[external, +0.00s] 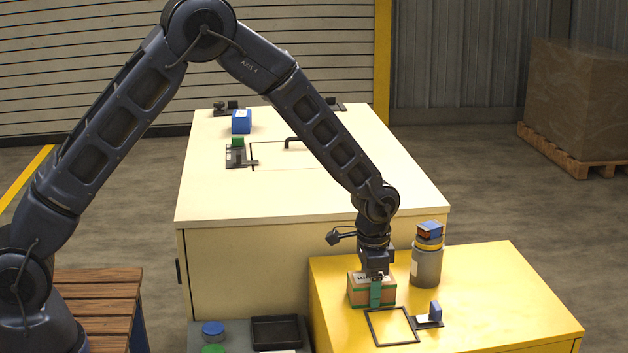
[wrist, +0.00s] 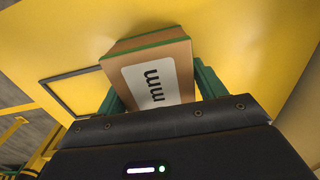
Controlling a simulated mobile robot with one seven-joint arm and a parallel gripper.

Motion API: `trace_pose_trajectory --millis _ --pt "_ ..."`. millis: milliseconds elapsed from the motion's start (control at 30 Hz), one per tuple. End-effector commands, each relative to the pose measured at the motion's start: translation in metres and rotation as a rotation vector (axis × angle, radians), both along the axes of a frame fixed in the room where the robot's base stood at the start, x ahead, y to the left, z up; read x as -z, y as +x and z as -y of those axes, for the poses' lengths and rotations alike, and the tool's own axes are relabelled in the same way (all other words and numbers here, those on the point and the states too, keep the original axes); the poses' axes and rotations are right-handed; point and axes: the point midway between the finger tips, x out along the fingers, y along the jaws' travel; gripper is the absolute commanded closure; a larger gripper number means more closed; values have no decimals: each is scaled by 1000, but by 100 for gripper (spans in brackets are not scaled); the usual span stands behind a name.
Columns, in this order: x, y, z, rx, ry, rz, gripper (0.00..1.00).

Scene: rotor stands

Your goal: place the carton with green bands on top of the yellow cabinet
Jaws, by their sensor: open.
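The carton with green bands (external: 357,292) is a brown box with a white label. It appears to sit upright on top of the yellow cabinet (external: 480,300), just behind a black square outline. My gripper (external: 376,290) points down over the carton, its green fingers either side of it. In the wrist view the carton (wrist: 155,62) lies between the spread fingers of my gripper (wrist: 158,92). The jaws are open; whether a finger touches the carton, I cannot tell. The carton's underside is hidden.
A grey canister (external: 427,268) with a blue-topped item on it stands close right of the carton. The black outline (external: 392,326) is empty, with a small bracket and blue piece (external: 433,315) beside it. A cream cabinet (external: 310,200) stands behind, with a blue box (external: 241,122).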

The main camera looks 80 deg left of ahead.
Motion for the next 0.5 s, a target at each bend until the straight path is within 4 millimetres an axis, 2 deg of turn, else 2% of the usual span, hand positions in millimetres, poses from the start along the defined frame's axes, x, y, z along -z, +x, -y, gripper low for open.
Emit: trace_pose_trajectory --millis 33,267,500 --pt "0 1 8 7 -6 -2 15" --pt "-5 1 8 8 -7 -1 15" --pt "-42 1 5 5 -4 2 15"
